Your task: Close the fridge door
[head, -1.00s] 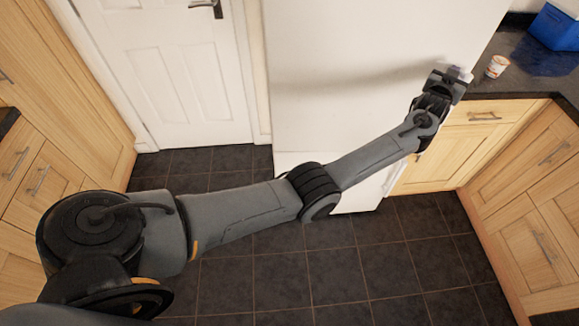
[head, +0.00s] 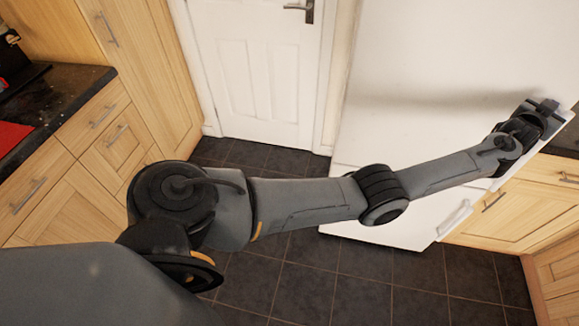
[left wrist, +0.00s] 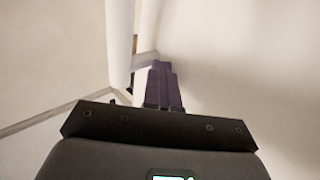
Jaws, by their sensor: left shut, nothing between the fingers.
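The white fridge (head: 440,60) stands at the right in the head view. Its large upper door face fills the upper right, and a lower door (head: 385,232) with a white handle (head: 455,220) shows beneath. My left gripper (head: 543,106) is at the upper door's right edge, and my forearm crosses in front of the fridge. In the left wrist view, my shut, empty dark fingers (left wrist: 163,85) point along the pale door surface (left wrist: 240,70), beside a white upright handle (left wrist: 119,45). I cannot tell whether they touch it, or whether the upper door is fully closed. My right gripper is out of view.
A white room door (head: 262,70) stands left of the fridge. Wooden cabinets (head: 75,205) with a dark worktop (head: 62,88) are at the left, and more cabinets (head: 515,205) at the right. The dark tiled floor (head: 310,265) is clear.

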